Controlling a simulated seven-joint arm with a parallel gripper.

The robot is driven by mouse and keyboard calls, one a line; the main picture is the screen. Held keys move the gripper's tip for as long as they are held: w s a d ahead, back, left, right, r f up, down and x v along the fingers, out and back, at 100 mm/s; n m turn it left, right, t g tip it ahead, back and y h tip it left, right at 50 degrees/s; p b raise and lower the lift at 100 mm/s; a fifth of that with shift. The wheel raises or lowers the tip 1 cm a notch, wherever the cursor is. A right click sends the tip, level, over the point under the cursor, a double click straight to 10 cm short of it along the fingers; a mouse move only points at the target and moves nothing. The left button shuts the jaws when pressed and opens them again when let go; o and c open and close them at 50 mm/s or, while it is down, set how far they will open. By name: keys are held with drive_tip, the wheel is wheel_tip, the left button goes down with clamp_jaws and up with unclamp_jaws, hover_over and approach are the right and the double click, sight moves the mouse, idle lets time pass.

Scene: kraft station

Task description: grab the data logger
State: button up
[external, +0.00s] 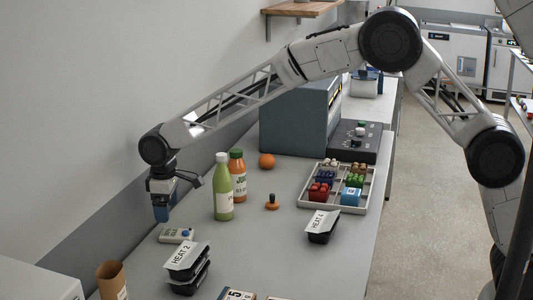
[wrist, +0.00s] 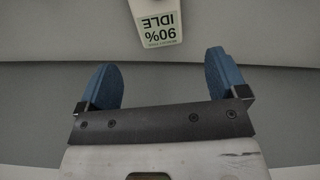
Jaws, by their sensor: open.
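The data logger, as I take it, is a small pale device (external: 176,235) with a screen and a blue spot, lying flat on the grey bench. In the wrist view a pale device (wrist: 158,24), its label reading "90% IDLE" upside down, shows at the top edge, partly cut off; it looks like the same one. My gripper (external: 162,211) points down above the bench, near the device and a little behind it. In the wrist view its blue fingers (wrist: 162,70) are wide apart with nothing between them. The device lies beyond the fingertips.
Black trays labelled HEAT 2 (external: 187,262) are stacked just in front of the device. A green bottle (external: 223,190) and an orange bottle (external: 238,177) stand to its right. A brown cup (external: 112,281) is at front left. The wall (external: 70,120) is close behind my gripper.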

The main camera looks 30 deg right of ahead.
sight(169, 232)
drive_tip(key=shift+f, duration=0.1)
drive_tip(key=shift+f, duration=1.15)
drive_tip(key=shift+f, duration=0.15)
drive_tip(key=shift+f, duration=2.45)
drive_tip(key=shift+c, duration=0.4)
drive_tip(key=c, duration=0.9)
drive_tip(key=shift+r, duration=0.1)
drive_tip(key=shift+c, duration=0.2)
